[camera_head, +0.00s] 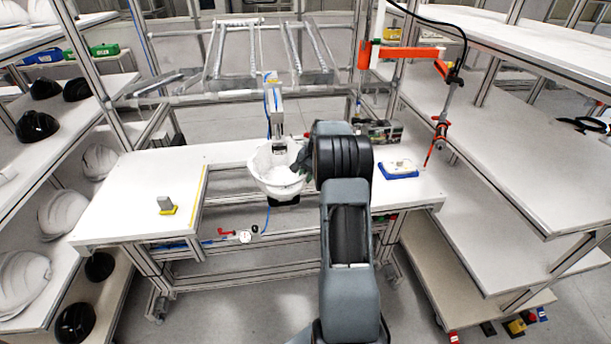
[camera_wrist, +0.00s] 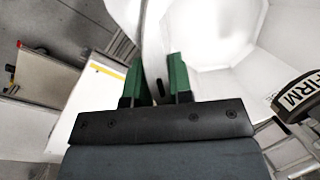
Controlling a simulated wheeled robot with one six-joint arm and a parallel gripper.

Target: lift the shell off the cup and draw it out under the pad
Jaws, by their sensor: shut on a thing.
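The white helmet shell (camera_head: 272,182) sits open side up, like a bowl, at the front middle of the bench. The black cup (camera_head: 286,202) shows just below it; whether they touch is hard to tell. The press column (camera_head: 275,108) stands upright above the shell, and its lower end, where the pad would be, is over or inside the shell's opening. My gripper (camera_head: 304,164) is at the shell's right rim, partly hidden by my arm. In the wrist view the green fingers of my gripper (camera_wrist: 158,82) are shut on the wall of the shell (camera_wrist: 215,35).
A orange-armed hanging tool (camera_head: 440,130) is at right. Shelves with white shells (camera_head: 60,212) stand left. A "FIRM" label (camera_wrist: 300,95) shows close by.

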